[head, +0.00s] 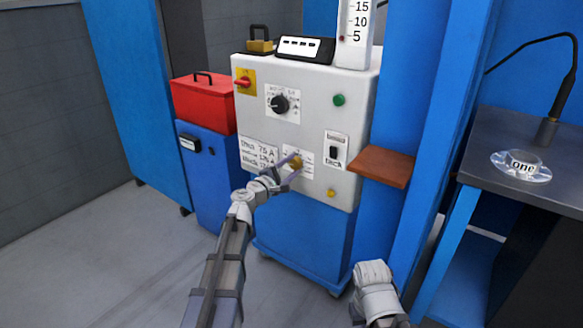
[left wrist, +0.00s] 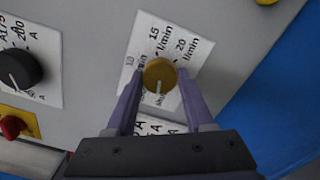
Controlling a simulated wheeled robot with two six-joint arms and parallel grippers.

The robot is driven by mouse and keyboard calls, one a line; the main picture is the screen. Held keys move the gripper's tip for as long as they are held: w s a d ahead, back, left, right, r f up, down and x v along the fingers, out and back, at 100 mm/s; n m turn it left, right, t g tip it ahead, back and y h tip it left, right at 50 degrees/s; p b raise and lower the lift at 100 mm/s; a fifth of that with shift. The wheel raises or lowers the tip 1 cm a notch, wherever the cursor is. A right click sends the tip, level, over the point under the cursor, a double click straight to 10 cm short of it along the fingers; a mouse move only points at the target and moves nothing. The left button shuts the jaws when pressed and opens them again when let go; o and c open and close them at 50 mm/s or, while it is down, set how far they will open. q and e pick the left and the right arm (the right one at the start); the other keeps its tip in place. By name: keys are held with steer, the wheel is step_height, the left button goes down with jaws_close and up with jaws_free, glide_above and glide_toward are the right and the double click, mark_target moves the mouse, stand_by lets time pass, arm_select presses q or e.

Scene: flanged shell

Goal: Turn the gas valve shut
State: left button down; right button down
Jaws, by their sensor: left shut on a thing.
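The gas valve is a brass-yellow round knob (head: 297,164) low on the front of the grey machine panel (head: 312,115). In the left wrist view the knob (left wrist: 160,72) sits on a white scale marked 10, 15 and 20 l/min. A pale line on it points toward the bottom of that picture. My left gripper (head: 291,161) is at the panel, shut on the knob. Its two purple fingers (left wrist: 160,88) stand on either side of the knob and hide part of the scale. Only a white part of my right arm shows, at the bottom; its gripper is out of view.
A black dial (head: 280,104), a red switch (head: 243,82), a green button (head: 339,100) and a black rocker switch (head: 334,152) share the panel. A brown shelf (head: 382,166) juts out at its right. A red toolbox (head: 203,102) stands left. The floor in front is clear.

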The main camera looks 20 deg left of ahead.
arm_select(q)
steer(key=shift+n, duration=1.6)
steer(key=shift+c, duration=1.4)
jaws_free()
steer(key=v, duration=0.8)
